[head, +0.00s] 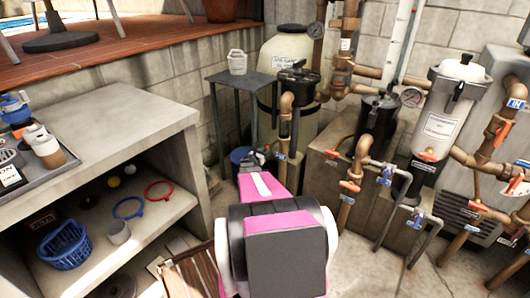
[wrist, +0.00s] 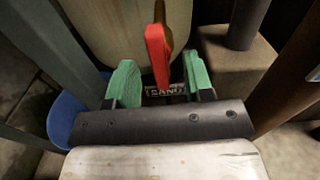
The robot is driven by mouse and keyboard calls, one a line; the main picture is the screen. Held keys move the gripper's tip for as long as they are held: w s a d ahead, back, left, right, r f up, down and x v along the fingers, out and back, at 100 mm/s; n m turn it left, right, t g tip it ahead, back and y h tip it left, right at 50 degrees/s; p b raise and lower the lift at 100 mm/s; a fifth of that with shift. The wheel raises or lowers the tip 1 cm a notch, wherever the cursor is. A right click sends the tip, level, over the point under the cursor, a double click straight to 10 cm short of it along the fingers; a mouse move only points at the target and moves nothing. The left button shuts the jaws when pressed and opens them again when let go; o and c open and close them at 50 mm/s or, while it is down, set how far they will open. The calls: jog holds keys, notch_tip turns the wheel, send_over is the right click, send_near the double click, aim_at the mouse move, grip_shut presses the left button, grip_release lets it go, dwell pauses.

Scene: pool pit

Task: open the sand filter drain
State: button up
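The cream sand filter tank (head: 285,48) stands at the back in the head view, behind a small grey table. Its lower part also shows in the wrist view (wrist: 115,30). In the head view my gripper (head: 258,156) is small and low in front of the tank; I cannot make out the handle there.
A small grey table (head: 236,77) with a pale basket on top stands beside the tank. A blue bucket (head: 240,153) sits under it, also left in the wrist view (wrist: 66,118). Brown pipes (head: 284,130) with red handles rise at the right. A concrete shelf (head: 120,130) fills the left.

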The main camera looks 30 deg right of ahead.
dwell(0.4)
jog(key=v, duration=0.7)
dwell(0.3)
